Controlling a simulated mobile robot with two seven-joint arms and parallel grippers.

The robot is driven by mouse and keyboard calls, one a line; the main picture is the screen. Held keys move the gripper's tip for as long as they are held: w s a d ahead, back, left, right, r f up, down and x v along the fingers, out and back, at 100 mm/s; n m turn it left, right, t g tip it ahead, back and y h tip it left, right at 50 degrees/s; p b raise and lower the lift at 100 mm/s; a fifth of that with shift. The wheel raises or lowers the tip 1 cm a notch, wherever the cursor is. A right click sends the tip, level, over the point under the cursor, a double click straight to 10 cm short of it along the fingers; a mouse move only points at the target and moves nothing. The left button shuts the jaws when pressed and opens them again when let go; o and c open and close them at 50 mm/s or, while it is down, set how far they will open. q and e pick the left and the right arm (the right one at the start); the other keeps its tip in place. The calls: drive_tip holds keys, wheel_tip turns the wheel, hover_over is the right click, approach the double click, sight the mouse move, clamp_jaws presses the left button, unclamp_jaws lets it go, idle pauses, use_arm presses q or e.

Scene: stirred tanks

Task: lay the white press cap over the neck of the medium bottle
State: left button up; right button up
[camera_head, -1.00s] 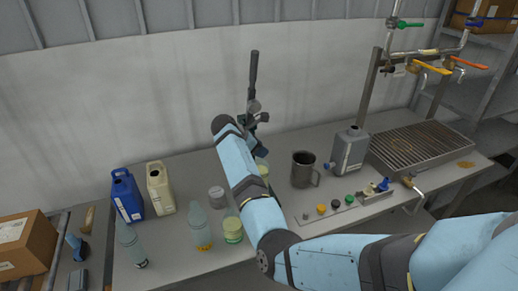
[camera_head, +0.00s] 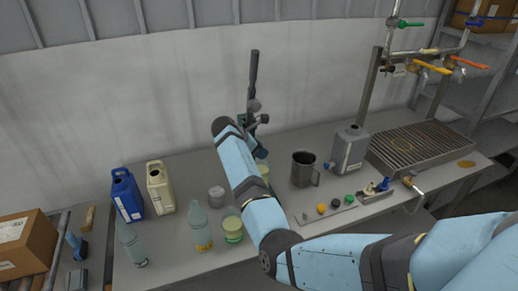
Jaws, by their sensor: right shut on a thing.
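My right arm reaches in from the lower right and bends up over the bench. My right gripper (camera_head: 259,149) is small and dark beyond its wrist, partly hidden by the forearm. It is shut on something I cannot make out. The white press cap cannot be picked out. A pale yellowish vessel (camera_head: 263,169) shows partly just below the gripper, behind the forearm; I cannot tell whether it is the medium bottle. My left gripper is not in view.
A dark upright lever device (camera_head: 253,80) stands behind the forearm. A beaker (camera_head: 233,228), grey lidded jar (camera_head: 216,197), blue jug (camera_head: 127,193) and cream jug (camera_head: 160,188) stand left. A metal mug (camera_head: 304,169), grey can (camera_head: 348,150), button panel (camera_head: 328,211) and grate (camera_head: 420,146) are right.

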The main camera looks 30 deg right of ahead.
drive_tip(key=shift+f, duration=0.85)
drive_tip(key=o, duration=1)
drive_tip(key=shift+o, duration=0.2)
drive_tip(key=b+v, duration=0.2)
drive_tip(key=v, duration=1.1)
drive_tip(key=shift+a+r, duration=0.2)
drive_tip(key=shift+r, duration=0.15)
